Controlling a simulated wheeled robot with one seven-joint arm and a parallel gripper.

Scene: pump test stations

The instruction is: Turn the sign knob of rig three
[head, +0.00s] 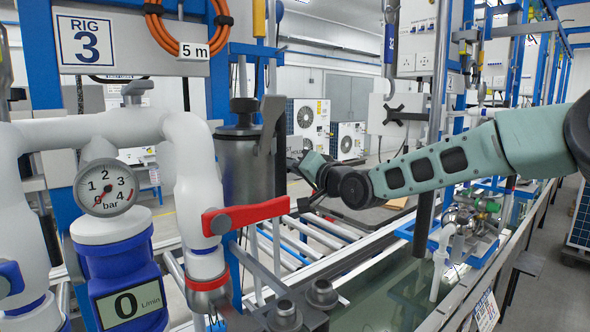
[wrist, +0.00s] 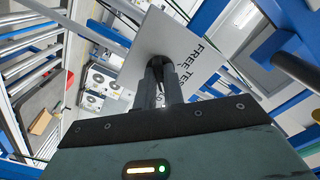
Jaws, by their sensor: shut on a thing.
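The sign of rig three shows in the wrist view as a pale grey plate (wrist: 150,40) with dark lettering, FREE and part of TEST, seen at a slant. The RIG 3 plate (head: 86,41) hangs at the upper left.
The grey canister (head: 240,165) and the red lever (head: 246,214) are close to my gripper. White pipes with a pressure gauge (head: 105,188) and a blue flow meter (head: 125,290) stand at left. An orange hose (head: 180,45) hangs above. A water tank (head: 385,290) lies below.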

